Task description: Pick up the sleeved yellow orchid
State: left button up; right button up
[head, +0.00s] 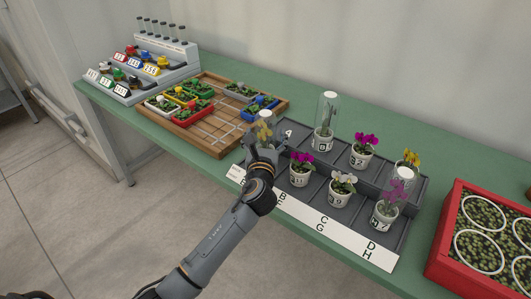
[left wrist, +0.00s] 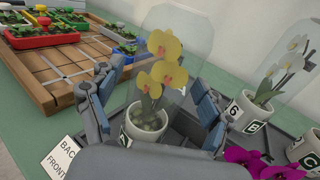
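The sleeved yellow orchid (left wrist: 165,62) stands in a white pot (left wrist: 146,125) with a clear sleeve around its blooms. In the head view its yellow bloom (head: 264,130) shows just beyond my left gripper (head: 265,146), which hides most of the pot. In the left wrist view my left gripper (left wrist: 155,85) is open, with a finger on each side of the plant. A gap shows between the pot and the right-hand finger; I cannot tell whether the left-hand finger touches. Another yellow orchid (head: 411,158) stands at the tray's right end. My right gripper is not in view.
The dark tray (head: 318,187) holds several other potted orchids. A sleeved white orchid (left wrist: 262,85) stands close right of the gripper. A wooden tray (head: 232,142) with small planters is left, a labelled rack (head: 150,80) farther left, and a red crate (head: 437,255) at right.

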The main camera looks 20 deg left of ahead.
pick_arm(q)
grip_shut()
